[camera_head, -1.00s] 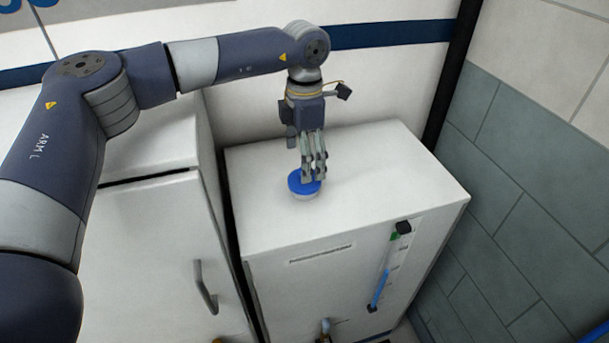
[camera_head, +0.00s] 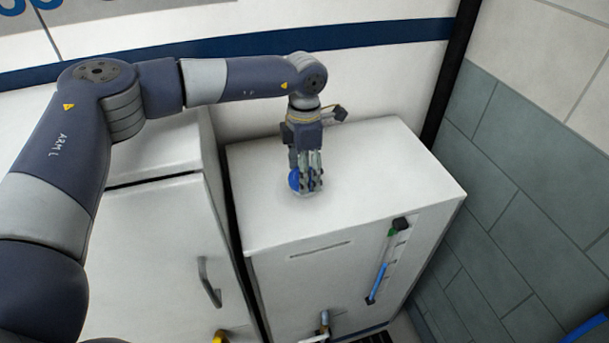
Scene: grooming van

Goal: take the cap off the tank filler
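The blue round cap (camera_head: 294,180) sits on the filler on top of the white tank (camera_head: 385,160). A little of a pale rim shows below the cap. My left gripper (camera_head: 311,186) points straight down at the cap, its fingers level with the cap and covering its middle and right side. From this angle I cannot tell whether the fingers are closed on the cap or only around it. My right gripper is not in view.
A white cabinet (camera_head: 150,265) with a grey handle (camera_head: 209,283) stands left of the tank. A tiled wall (camera_head: 510,220) is at right. The tank top around the cap is clear.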

